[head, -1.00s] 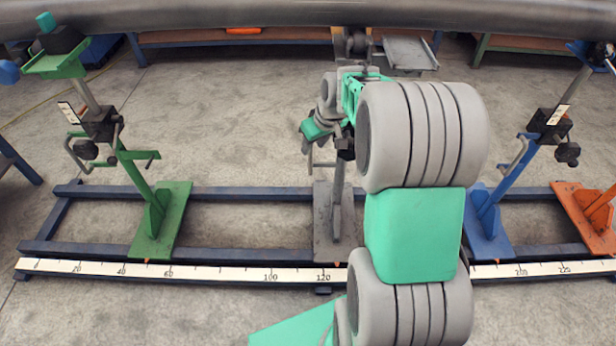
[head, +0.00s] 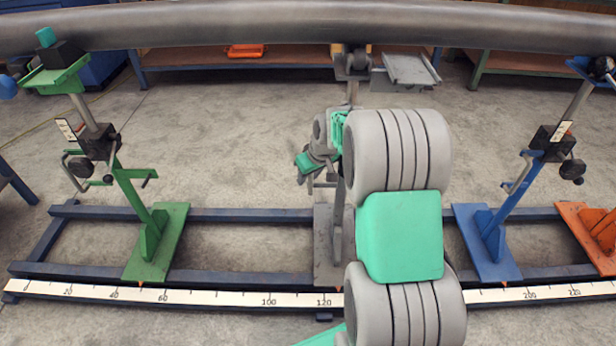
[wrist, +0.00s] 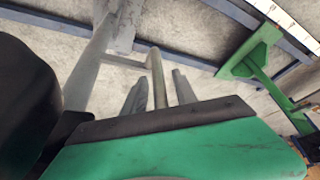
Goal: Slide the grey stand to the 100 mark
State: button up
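The grey stand (head: 328,262) stands upright on the blue floor rails, under the pipe (head: 250,26). Its base is just right of the 120 mark on the white scale (head: 215,297); the 100 mark lies to its left. My arm hides part of the base and post. My gripper (head: 312,168) is beside the post in the head view, at about mid height.
The green stand (head: 150,245) is to the left, with free rail between it and the grey one. The blue stand (head: 487,240) and the orange stand (head: 590,235) are to the right. Workbenches line the back.

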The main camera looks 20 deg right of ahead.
grip_shut()
dwell(1.2)
